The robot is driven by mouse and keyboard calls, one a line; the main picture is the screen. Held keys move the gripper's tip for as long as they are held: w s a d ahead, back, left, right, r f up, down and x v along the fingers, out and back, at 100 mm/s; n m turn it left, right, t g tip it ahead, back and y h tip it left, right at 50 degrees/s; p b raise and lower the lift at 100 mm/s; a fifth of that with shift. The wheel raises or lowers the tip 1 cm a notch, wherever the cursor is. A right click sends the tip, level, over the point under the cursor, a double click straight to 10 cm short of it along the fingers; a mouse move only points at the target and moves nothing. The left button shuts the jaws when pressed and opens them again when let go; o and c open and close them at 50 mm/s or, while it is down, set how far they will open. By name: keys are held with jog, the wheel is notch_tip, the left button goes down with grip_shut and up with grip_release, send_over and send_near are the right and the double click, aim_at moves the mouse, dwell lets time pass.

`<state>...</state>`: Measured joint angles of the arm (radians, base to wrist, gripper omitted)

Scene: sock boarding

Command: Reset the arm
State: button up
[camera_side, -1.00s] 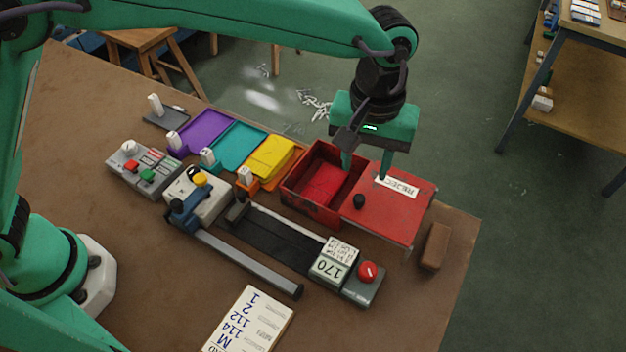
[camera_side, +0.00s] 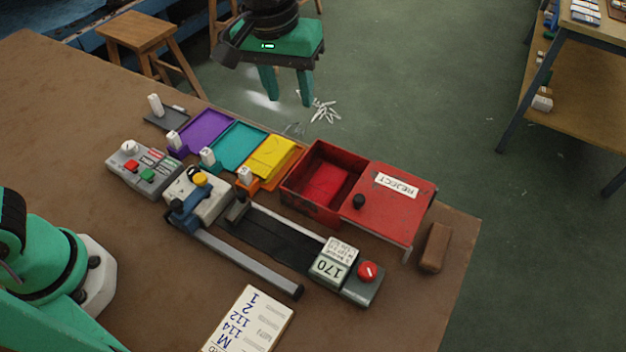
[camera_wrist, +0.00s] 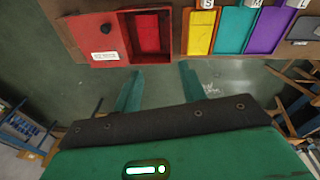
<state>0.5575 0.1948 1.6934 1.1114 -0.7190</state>
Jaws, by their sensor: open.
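My gripper (camera_side: 287,98) is open and empty, raised high past the far edge of the table in the side view. Its two green fingers hang downward, apart from every object. In the wrist view my gripper (camera_wrist: 158,82) has its fingers spread, with the floor and the table edge beyond them. Below it stands the red reject box (camera_side: 292,194) with its lid (camera_side: 412,210) slid or laid to the right. A red piece (camera_side: 326,184) lies inside the box; it also shows in the wrist view (camera_wrist: 147,32).
Purple (camera_side: 204,130), teal (camera_side: 232,146) and orange (camera_side: 262,184) trays line the table's far edge; a yellow piece (camera_side: 271,154) lies in the orange one.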

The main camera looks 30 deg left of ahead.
jog(key=s+a+r+t, duration=0.1)
jog(key=s+a+r, duration=0.15)
jog(key=a, duration=0.45)
jog(key=s+a+r+t, duration=0.1)
jog(key=s+a, duration=0.3)
jog(key=a, duration=0.3)
jog(key=s+a+f+m+t, duration=0.1)
jog(key=s+a+f+t, duration=0.1)
jog(key=s+a, duration=0.7)
jog(key=shift+s+a+f+m+y, duration=0.3)
jog(key=shift+s+a+m+y, duration=0.1)
jog(key=shift+a, duration=0.15)
